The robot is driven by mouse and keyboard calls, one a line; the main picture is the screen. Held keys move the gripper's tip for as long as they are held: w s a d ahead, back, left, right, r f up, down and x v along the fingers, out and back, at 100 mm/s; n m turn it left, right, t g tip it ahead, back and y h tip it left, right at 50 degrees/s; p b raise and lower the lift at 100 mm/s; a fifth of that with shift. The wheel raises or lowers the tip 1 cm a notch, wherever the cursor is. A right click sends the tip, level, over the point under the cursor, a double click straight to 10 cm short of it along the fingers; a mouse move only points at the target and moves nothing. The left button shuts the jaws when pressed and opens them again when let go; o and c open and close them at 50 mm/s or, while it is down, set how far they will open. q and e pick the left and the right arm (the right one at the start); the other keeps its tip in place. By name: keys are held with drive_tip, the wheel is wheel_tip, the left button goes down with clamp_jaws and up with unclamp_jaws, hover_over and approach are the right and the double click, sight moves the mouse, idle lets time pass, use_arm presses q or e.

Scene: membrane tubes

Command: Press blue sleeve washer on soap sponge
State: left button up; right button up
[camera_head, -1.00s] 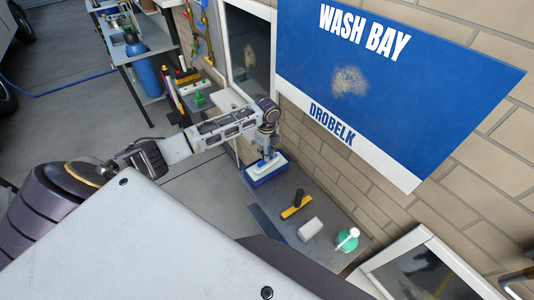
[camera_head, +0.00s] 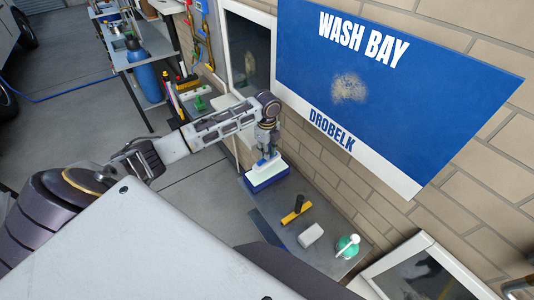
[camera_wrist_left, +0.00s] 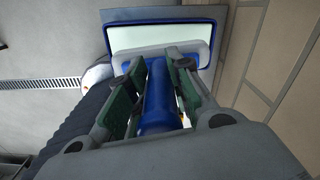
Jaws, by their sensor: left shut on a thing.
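The sleeve washer has a blue handle (camera_wrist_left: 157,105) and a pale sleeve head (camera_wrist_left: 198,50) with blue edging. My left gripper (camera_wrist_left: 156,78) is shut on the handle, with a finger on each side. In the head view the left gripper (camera_head: 267,150) points down with the washer (camera_head: 265,163) below it. The soap sponge (camera_wrist_left: 135,36) is a pale pad in a blue tray (camera_wrist_left: 180,13). In the head view the washer head is over the sponge (camera_head: 280,168), low or against it; I cannot tell whether they touch. My right gripper is out of view.
The grey bench (camera_head: 275,205) runs along the brick wall. A blue WASH BAY sign (camera_head: 400,90) hangs above.

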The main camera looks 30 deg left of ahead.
use_arm(q)
drive_tip(key=shift+r, duration=1.05)
